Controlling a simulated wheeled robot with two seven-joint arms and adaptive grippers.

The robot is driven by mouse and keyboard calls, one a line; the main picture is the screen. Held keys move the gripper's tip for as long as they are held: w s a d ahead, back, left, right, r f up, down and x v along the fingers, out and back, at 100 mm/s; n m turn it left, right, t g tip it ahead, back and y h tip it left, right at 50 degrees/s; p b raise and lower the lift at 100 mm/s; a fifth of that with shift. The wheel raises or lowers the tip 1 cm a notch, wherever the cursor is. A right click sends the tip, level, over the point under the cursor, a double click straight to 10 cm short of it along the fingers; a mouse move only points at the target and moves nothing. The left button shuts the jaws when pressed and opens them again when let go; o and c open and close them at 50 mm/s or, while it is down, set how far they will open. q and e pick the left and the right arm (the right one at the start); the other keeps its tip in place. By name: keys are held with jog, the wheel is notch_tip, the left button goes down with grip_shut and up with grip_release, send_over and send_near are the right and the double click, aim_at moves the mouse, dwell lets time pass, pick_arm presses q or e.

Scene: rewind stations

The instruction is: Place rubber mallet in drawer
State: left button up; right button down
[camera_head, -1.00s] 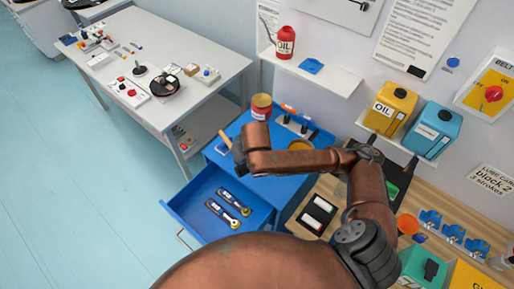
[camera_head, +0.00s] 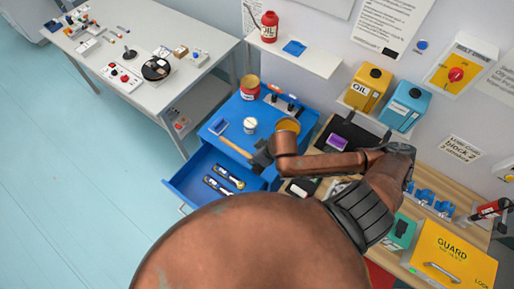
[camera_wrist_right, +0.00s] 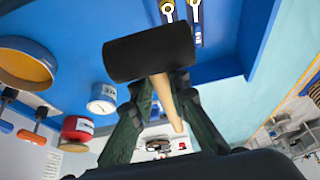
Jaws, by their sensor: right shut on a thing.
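My right gripper (camera_head: 258,156) is shut on the rubber mallet, near its head. The mallet's wooden handle (camera_head: 236,148) points up-left in the head view. In the right wrist view the black head (camera_wrist_right: 148,53) is large and the handle (camera_wrist_right: 166,96) runs between the fingers (camera_wrist_right: 163,88). The mallet is above the front part of the blue cabinet, by the drawer's back right. The blue drawer (camera_head: 180,184) is pulled open, with two wrench-like tools (camera_head: 222,180) inside. Its right part is hidden by my arm. My left gripper is not in view.
A white table (camera_head: 200,50) stands at the back left. The floor left of the drawer is clear.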

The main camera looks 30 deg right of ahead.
jog(key=w+d+f+b, duration=0.6)
jog(key=b, duration=0.1)
jog(key=shift+w+f, duration=0.25)
jog(key=shift+w, duration=0.1)
jog(key=shift+w+d+f, duration=0.4)
jog(key=shift+f, duration=0.25)
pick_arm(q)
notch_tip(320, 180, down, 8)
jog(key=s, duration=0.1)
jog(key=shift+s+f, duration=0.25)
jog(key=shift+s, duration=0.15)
pick_arm(e)
jog(key=shift+w+d+f, duration=0.1)
jog(key=shift+d+f, duration=0.05)
jog(key=shift+f, duration=1.65)
jog(key=c, duration=1.9)
grip_release()
jog(key=shift+f, duration=0.15)
